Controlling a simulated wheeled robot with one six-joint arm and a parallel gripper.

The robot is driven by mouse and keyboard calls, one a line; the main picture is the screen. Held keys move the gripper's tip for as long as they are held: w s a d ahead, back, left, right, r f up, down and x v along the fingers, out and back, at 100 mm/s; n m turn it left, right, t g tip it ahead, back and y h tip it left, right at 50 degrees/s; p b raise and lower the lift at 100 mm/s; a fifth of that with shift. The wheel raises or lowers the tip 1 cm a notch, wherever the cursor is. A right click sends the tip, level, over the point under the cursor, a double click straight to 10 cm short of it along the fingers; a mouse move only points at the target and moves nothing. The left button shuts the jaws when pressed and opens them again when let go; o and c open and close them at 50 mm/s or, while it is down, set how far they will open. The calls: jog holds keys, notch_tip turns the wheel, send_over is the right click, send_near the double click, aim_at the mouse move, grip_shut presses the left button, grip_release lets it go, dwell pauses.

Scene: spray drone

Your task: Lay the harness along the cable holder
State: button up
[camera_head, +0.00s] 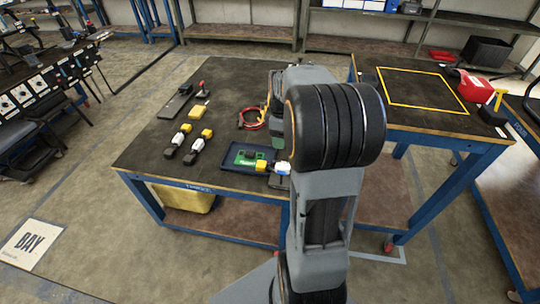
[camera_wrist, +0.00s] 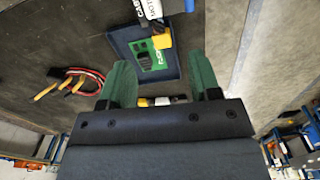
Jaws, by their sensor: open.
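A red cable bundle, which looks like the harness (camera_head: 252,119), lies on the dark worktable, left of my arm. In the wrist view, red and black leads with yellow ends (camera_wrist: 85,75) lie left of my gripper, apart from it. My gripper (camera_wrist: 160,78) is open, its two green fingers spread with nothing held between them. A dark blue tray with a green board (camera_wrist: 146,60) shows beyond the fingers. I cannot clearly pick out the cable holder; my arm hides part of the table in the head view.
A second table at right has a yellow outlined square (camera_head: 428,105) and a red case (camera_head: 474,84).

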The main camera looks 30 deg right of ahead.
jog(key=s+a+m+t, duration=0.1)
jog(key=s+a+m, duration=0.3)
jog(key=a, duration=0.5)
jog(key=s+a+r+m+t, duration=0.1)
jog(key=s+a+m, duration=0.3)
jog(key=s+a, duration=0.3)
jog(key=shift+s+a+r+m+t, duration=0.15)
jog(key=shift+s+a+m+t, duration=0.2)
jog(key=shift+a, duration=0.8)
notch_tip(320, 180, up, 15)
jog(key=p, duration=1.4)
jog(key=shift+s+a+r+t, duration=0.15)
jog(key=shift+s+a+t, duration=0.1)
jog(key=shift+t, duration=0.1)
